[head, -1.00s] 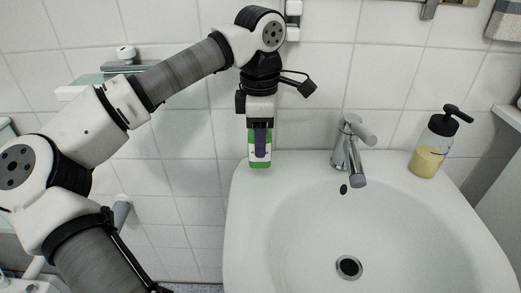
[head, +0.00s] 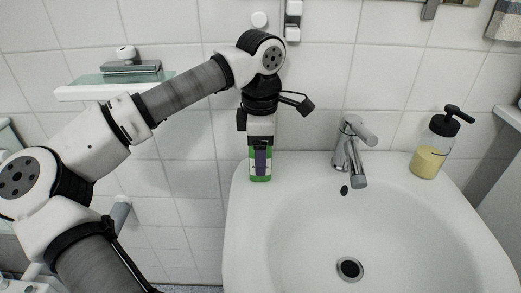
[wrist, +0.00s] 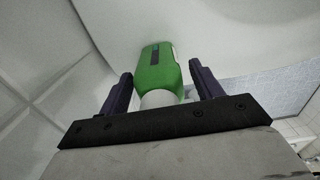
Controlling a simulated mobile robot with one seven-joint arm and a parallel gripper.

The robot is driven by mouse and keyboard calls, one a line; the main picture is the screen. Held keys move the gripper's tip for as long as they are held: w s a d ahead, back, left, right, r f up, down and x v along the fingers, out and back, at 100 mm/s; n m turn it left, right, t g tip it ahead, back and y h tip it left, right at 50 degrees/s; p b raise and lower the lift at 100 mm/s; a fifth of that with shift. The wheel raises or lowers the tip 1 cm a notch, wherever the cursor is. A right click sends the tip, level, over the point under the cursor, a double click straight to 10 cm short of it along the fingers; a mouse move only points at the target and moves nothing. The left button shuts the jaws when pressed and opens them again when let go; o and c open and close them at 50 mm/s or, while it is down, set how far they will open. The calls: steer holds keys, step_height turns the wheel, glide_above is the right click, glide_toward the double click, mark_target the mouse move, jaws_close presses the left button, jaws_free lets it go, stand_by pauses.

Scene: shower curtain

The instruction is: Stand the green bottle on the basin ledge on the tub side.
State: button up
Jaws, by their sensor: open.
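The green bottle (head: 260,178) stands upright on the back left corner of the basin ledge (head: 243,190), left of the tap. My gripper (head: 262,160) points down over it, with the fingers on either side of its upper part. In the wrist view the green bottle (wrist: 160,70) with its white cap lies between the two dark fingers of my gripper (wrist: 160,82). The fingers are open, with a gap visible on each side of the bottle. The bottle's base appears to rest on the ledge. My gripper hides much of the bottle in the head view.
The tap (head: 350,152) stands right of the bottle at the back of the basin. A soap dispenser (head: 433,145) stands on the right ledge. A glass shelf (head: 120,78) is on the tiled wall at left. The basin bowl (head: 400,230) is empty.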

step_height(320, 180, up, 12)
steer(key=shift+r+p, duration=0.2)
steer(key=shift+p, duration=0.4)
